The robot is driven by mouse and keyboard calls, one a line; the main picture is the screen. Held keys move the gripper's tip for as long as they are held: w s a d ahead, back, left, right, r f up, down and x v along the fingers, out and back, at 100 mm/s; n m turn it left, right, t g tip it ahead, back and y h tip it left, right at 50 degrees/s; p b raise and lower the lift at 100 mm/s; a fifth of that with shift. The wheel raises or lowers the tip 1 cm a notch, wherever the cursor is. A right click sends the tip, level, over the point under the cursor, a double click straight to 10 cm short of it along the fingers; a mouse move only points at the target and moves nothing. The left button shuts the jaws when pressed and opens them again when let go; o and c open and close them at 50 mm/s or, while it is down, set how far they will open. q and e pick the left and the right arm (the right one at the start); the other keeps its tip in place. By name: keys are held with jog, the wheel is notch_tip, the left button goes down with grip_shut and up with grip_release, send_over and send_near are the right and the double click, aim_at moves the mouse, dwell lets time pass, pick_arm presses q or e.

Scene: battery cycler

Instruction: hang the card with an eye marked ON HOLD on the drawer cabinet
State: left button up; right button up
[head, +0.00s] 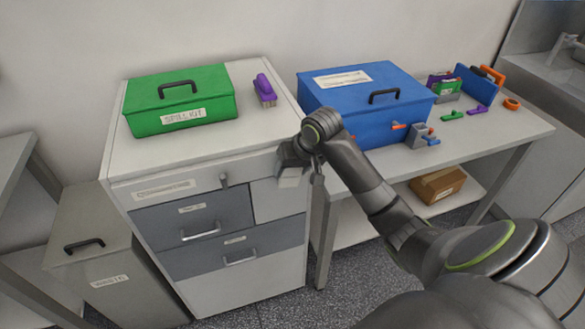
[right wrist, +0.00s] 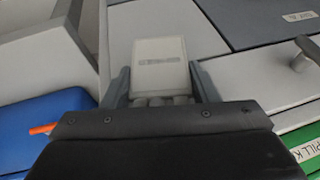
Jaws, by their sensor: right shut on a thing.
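The drawer cabinet (head: 250,272) stands at centre left, white with two grey drawer fronts. A small grey peg (head: 224,181) sticks out of its upper front panel; a knob-like peg also shows at the right edge of the right wrist view (right wrist: 303,62). My right gripper (head: 293,168) is at the cabinet's upper right front corner, right of the peg. It is shut on a pale card (right wrist: 160,62), seen between the two fingers in the right wrist view. The card's dark print is too blurred to read and I cannot make out its eye. My left gripper is not in view.
On the cabinet top are a green SPILL KIT box (head: 180,105) and a purple-handled tool (head: 264,90). A table at right holds a blue box (head: 365,95) and several small coloured items. A WASTE bin (head: 105,265) stands left of the cabinet.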

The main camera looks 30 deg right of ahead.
jog(key=o, duration=1)
jog(key=shift+o, duration=0.2)
jog(key=p+v, duration=0.1)
jog(key=v, duration=1.6)
jog(key=shift+s+r, duration=0.15)
